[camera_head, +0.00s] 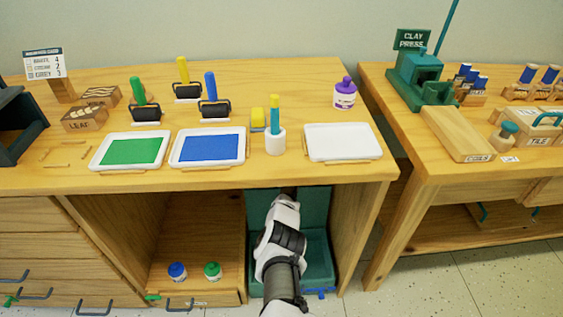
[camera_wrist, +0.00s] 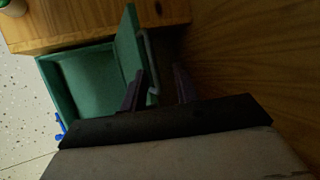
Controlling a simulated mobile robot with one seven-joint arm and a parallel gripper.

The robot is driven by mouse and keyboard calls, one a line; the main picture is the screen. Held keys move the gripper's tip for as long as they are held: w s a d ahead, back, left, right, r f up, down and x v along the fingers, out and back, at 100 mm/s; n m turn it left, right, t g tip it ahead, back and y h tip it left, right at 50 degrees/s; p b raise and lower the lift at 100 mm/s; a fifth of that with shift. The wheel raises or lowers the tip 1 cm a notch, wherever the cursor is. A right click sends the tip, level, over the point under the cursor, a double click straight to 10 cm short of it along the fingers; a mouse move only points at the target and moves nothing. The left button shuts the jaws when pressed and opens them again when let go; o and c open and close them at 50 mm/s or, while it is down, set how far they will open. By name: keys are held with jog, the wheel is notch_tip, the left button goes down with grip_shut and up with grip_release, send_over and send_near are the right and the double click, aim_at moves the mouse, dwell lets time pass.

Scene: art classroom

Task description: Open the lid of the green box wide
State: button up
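The green box (camera_wrist: 85,85) stands in the open bay under the table; its inside shows in the wrist view. Its lid (camera_wrist: 127,45) is raised steeply, and a grey bar handle (camera_wrist: 149,60) is on the lid's outer side. In the head view the box (camera_head: 319,262) and the upright lid (camera_head: 316,208) are partly hidden behind my arm. My gripper (camera_wrist: 160,84) is open at the lid's outer side, with the fingers apart and the handle near the left finger. I cannot tell whether they touch. A blue latch (camera_wrist: 60,126) is on the box's front.
Wooden bay walls (camera_head: 358,235) flank the box closely, and the tabletop (camera_head: 290,174) is above it. A blue-lidded jar (camera_head: 177,272) and a green-lidded jar (camera_head: 213,271) stand on the shelf to the left. Open floor (camera_head: 420,285) lies in front.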

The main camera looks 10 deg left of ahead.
jog(key=p+v, duration=0.2)
jog(key=v, duration=0.7)
jog(key=shift+a, duration=0.15)
